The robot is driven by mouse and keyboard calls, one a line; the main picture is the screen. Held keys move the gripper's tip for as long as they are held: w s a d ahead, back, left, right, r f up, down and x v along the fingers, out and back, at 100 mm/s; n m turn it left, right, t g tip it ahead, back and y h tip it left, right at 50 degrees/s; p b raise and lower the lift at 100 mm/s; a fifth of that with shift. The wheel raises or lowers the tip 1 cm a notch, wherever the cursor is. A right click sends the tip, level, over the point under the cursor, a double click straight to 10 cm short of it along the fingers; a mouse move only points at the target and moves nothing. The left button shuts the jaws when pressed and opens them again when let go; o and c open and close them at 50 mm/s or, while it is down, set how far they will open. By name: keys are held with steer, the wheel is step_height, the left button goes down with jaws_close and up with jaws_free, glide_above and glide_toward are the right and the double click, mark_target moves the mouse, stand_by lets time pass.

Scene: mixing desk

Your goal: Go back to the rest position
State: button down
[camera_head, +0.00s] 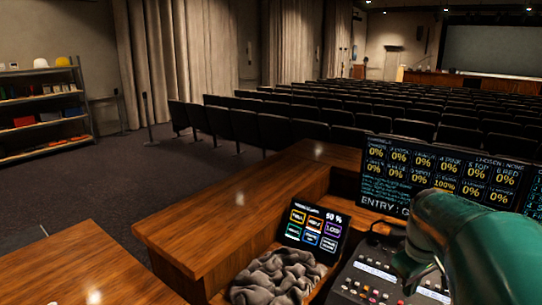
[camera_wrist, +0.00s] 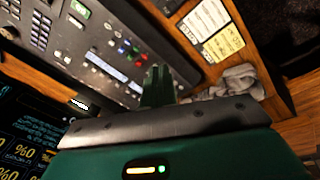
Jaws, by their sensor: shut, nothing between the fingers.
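My gripper (camera_wrist: 158,80) shows in the wrist view as green fingers held together, with nothing between them. They appear over the mixing desk (camera_wrist: 115,50), with its buttons and small displays; I cannot tell whether they touch it. In the head view my green arm reaches in from the right over the mixing desk (camera_head: 375,270), and the fingertips cannot be made out there. The arm hides part of the desk and the lower part of the large screen (camera_head: 400,170) with yellow percentages.
A crumpled grey cloth (camera_head: 278,277) lies left of the desk, below a small touch screen (camera_head: 313,232). Paper notes (camera_wrist: 205,25) lie beside the desk in the wrist view. Wooden counters (camera_head: 235,210) surround it. Seat rows (camera_head: 300,120) and a shelf (camera_head: 40,105) stand beyond.

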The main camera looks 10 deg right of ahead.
steer(key=s+a+r+t, duration=0.1)
steer(key=s+a+t, duration=0.1)
steer(key=a, duration=1)
steer(key=s+a+r+m+t+y, duration=0.1)
steer(key=s+a, duration=0.4)
steer(key=a, duration=0.7)
steer(key=shift+a+m+t, duration=0.3)
steer(key=shift+a+t, duration=0.1)
steer(key=shift+t, duration=0.4)
